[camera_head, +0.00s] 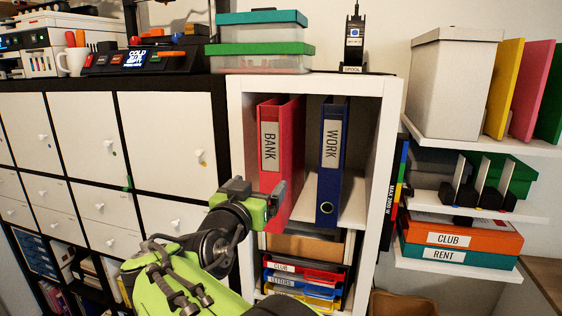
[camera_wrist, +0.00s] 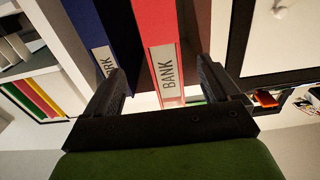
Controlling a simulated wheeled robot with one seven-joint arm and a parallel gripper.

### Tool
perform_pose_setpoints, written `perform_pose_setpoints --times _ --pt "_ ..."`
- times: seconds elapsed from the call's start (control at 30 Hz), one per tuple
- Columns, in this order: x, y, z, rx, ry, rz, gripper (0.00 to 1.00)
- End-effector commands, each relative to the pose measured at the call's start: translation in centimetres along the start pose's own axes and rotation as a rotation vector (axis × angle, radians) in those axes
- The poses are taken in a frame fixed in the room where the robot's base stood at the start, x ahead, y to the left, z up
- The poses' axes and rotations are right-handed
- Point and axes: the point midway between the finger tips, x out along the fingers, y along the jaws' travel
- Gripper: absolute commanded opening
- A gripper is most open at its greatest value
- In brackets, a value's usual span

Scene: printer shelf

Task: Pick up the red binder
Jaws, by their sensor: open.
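The red binder (camera_head: 269,148), labelled BANK, stands upright in the top compartment of the white shelf unit (camera_head: 239,125). My gripper (camera_head: 278,196) is at the lower part of the binder's spine in the head view. In the wrist view the red binder (camera_wrist: 160,50) lies between the two open fingers of my gripper (camera_wrist: 165,90). One finger is on the side of the blue binder (camera_wrist: 98,32), the other on the far side of the red one. I cannot tell whether the fingers touch the binder. The blue binder, labelled WORK, also stands upright in the head view (camera_head: 329,150).
White cabinets (camera_head: 165,140) stand at the left. Stacked boxes (camera_head: 262,48) and a black device (camera_head: 354,45) sit on top of the unit. Trays (camera_head: 300,280) are below the binders. Wall shelves at the right hold a box (camera_head: 450,85) and binders. A gap separates the two binders.

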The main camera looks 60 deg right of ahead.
Motion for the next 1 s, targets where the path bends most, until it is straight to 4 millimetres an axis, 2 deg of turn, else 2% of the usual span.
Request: perform_pose_setpoints --times 0.3,0.47,0.7,0.8,0.97,1.0 --pt "7.7 0.1 -0.3 -0.003 -0.002 0.003 0.89" --pt "9.6 0.0 -0.3 -0.002 -0.004 -0.001 0.89" --pt "13.9 -0.1 -0.6 -0.002 -0.004 0.0 0.89" --pt "14.6 -0.2 -0.5 -0.002 -0.004 -0.003 0.89" --pt "14.6 -0.2 -0.4 -0.001 -0.004 -0.005 0.89" --pt "14.5 -0.2 -0.4 -0.001 -0.004 -0.005 0.86"
